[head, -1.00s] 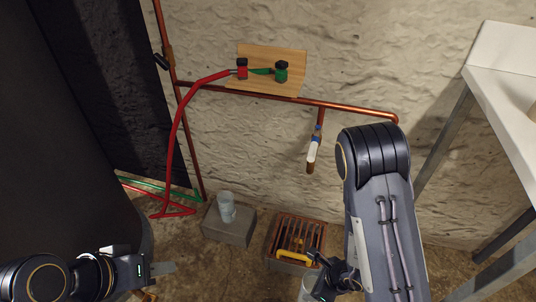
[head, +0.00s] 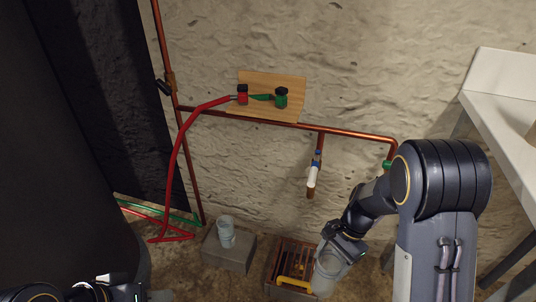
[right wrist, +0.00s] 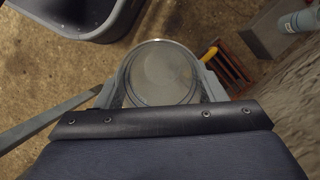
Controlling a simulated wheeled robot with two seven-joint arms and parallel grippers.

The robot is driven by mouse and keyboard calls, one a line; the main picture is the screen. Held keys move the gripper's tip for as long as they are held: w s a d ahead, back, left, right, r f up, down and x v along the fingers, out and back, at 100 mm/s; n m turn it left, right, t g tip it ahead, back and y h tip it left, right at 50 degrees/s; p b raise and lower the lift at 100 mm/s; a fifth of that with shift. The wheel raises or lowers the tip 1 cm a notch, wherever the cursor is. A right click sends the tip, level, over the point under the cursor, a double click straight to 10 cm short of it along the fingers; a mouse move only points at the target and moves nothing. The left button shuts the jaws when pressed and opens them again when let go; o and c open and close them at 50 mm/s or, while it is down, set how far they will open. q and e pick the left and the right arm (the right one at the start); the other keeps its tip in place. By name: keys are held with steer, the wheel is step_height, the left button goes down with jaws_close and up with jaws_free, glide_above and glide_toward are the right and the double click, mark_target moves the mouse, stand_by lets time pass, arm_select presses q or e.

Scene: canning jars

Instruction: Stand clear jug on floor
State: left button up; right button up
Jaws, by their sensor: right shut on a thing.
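In the right wrist view the jug (right wrist: 160,72) shows from above as a round glass rim between the fingers of my right gripper (right wrist: 160,90). The gripper is shut on it. I cannot tell whether the jug's base touches the floor (head: 215,285). My left gripper (head: 140,293) is at the bottom left edge, mostly cut off, so its jaws are unclear.
A grey tub (right wrist: 75,12) shows in the wrist view. A white sink (head: 500,100) is at right.

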steer(key=w+d+r+n+g+h, duration=0.1)
steer(key=w+d+r+n+h, duration=0.15)
steer(key=w+r+n, duration=0.35)
steer(key=w+d+r+n+g+h, duration=0.1)
steer(key=w+r+n+h, duration=0.25)
steer(key=r+n, duration=0.5)
steer(key=s+r+m+y+p, duration=0.1)
steer(key=s+r+p, duration=0.2)
steer(key=r+p, duration=0.4)
steer(key=s+r+m+y+p, duration=0.1)
steer(key=r+p, duration=0.6)
steer(key=p, duration=1.5)
steer(key=shift+s+r+m, duration=0.4)
steer(key=shift+s+m, duration=0.25)
steer(key=shift+s, duration=0.3)
